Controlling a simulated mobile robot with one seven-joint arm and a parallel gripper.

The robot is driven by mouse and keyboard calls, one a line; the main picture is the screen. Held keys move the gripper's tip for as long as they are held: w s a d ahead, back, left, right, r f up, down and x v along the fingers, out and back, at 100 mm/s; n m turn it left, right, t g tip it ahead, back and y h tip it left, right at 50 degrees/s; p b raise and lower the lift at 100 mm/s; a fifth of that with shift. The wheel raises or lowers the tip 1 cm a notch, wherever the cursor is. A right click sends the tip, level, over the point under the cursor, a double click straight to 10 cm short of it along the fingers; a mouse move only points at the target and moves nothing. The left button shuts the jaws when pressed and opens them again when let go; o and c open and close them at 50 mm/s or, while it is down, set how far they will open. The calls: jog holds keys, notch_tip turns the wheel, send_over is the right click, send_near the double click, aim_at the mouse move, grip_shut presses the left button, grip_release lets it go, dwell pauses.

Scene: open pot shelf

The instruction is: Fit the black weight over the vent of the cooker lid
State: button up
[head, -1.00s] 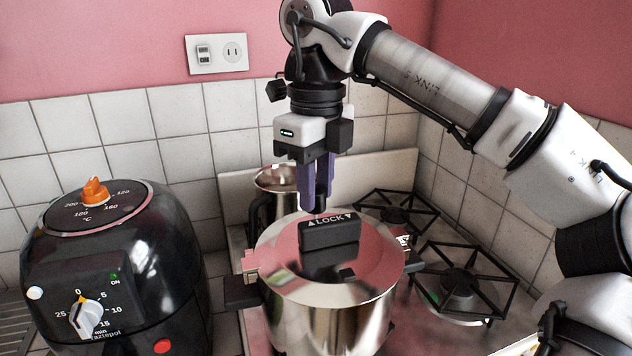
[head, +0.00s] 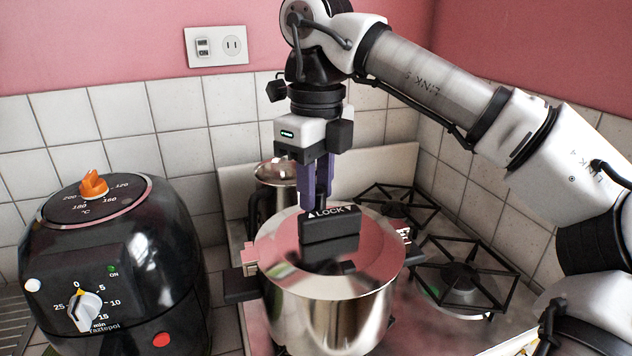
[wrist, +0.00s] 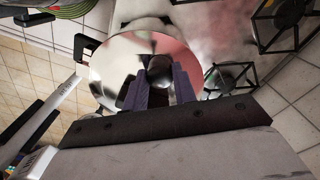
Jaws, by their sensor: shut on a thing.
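The black weight (head: 323,186) is held between the purple fingers of my gripper (head: 316,190), which is shut on it. It also shows as a dark round shape between the fingers in the wrist view (wrist: 159,72). The shiny cooker lid (head: 375,245) covers the steel pot (head: 335,315). A black handle block marked LOCK (head: 331,232) stands on the lid. In the head view my fingertips and the weight's lower end are behind this block. The vent is hidden, so I cannot tell whether the weight touches it.
A black air fryer (head: 110,260) stands to the left. A smaller steel pot (head: 277,173) with a dark handle is behind the cooker. Black burner grates (head: 465,275) lie to the right. A tiled wall (head: 180,110) closes off the back.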

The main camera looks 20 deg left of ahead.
jog(key=shift+f, duration=0.1)
jog(key=o, duration=1.1)
jog(key=shift+c, duration=0.2)
notch_tip(320, 180, up, 12)
jog(key=p, duration=0.6)
jog(key=shift+p, duration=0.35)
